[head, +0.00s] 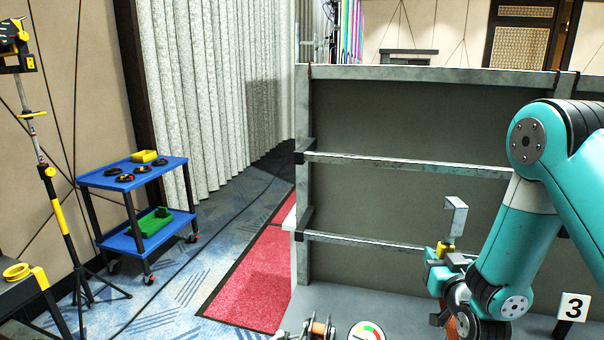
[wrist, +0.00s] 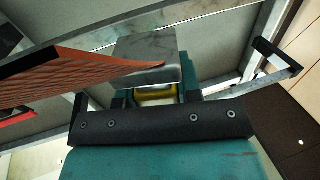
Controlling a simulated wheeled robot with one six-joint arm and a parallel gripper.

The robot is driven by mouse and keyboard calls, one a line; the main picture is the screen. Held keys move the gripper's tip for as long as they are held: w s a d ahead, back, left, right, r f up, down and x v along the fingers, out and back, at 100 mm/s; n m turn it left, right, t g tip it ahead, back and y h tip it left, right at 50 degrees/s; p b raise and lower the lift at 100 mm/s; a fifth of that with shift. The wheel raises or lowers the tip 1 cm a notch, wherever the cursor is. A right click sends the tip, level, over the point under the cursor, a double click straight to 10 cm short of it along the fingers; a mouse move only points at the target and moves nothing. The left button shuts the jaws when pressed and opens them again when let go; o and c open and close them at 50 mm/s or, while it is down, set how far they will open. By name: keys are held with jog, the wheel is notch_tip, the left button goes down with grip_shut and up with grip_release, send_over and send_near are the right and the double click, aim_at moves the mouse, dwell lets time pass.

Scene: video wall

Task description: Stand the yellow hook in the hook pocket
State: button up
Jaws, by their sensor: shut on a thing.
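The yellow hook (head: 455,212) has a bent grey metal plate on top and a yellow lower part. My gripper (head: 446,251) is shut on its yellow part and holds it upright, in front of the grey panel. In the wrist view the hook's metal plate (wrist: 148,58) stands out beyond my gripper (wrist: 152,95), and a yellow strip shows between the jaws. I cannot make out the hook pocket for certain in either view.
The grey framed panel (head: 400,120) with crossbars stands behind my gripper. A grey worktop holds a round dial (head: 366,331) and a "3" sign (head: 572,307). A blue cart (head: 130,173) stands left. In the wrist view an orange ribbed sheet (wrist: 80,80) lies left, close to the hook.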

jog(key=s+a+f, duration=0.1)
jog(key=s+f, duration=0.5)
jog(key=f, duration=0.7)
jog(key=shift+y, duration=0.3)
